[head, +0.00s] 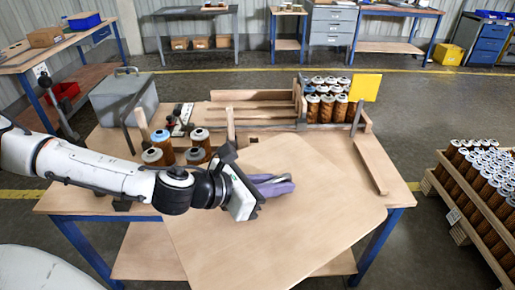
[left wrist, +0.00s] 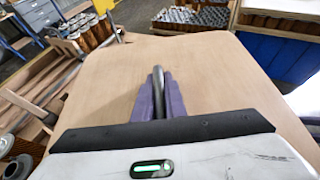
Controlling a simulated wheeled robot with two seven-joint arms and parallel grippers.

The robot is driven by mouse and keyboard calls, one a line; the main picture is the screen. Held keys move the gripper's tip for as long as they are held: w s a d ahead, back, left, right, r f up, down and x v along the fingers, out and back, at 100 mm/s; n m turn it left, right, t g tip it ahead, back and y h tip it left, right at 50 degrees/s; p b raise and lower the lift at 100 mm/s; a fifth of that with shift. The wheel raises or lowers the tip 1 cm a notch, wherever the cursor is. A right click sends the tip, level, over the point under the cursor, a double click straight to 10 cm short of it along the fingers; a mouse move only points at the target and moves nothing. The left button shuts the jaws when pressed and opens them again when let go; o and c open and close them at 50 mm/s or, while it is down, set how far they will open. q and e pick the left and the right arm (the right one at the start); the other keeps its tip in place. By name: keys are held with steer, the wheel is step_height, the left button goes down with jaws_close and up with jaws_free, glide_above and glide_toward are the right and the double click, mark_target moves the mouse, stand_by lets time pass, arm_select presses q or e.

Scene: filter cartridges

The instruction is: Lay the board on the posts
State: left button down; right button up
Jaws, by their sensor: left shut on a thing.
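The board (head: 290,230) is a large pale wooden panel with rounded corners, lying across the right half of the worktable and past its front edge. I cannot tell whether it rests on the table or hangs just above it. My left gripper (head: 284,184), with purple fingers, is over the board's upper part. In the left wrist view its fingers (left wrist: 157,85) close around a dark grey bar handle, and the board (left wrist: 205,75) spreads out beneath. Upright wooden posts (head: 230,125) stand behind the board, one of them farther left (head: 141,122). My right gripper is not in view.
Brown cartridges with pale caps (head: 198,142) stand left of the board. More fill a wooden rack (head: 325,95) at the back, beside a yellow plate (head: 366,87). A grey case (head: 124,95) sits back left. A crate of cartridges (head: 480,190) stands at the right.

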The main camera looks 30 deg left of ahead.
arm_select(q)
steer(key=a+r+n+y, duration=0.2)
steer(key=a+r, duration=0.3)
steer(key=a, duration=0.4)
steer(key=a+r+n+t+y, duration=0.1)
steer(key=a+r+n+y, duration=0.1)
steer(key=a+r, duration=0.4)
steer(key=a+y, duration=0.1)
steer(key=a, duration=0.3)
steer(key=shift+w, duration=0.4)
steer(key=shift+a+n, duration=0.2)
steer(key=shift+n, duration=0.1)
steer(key=shift+d, duration=0.2)
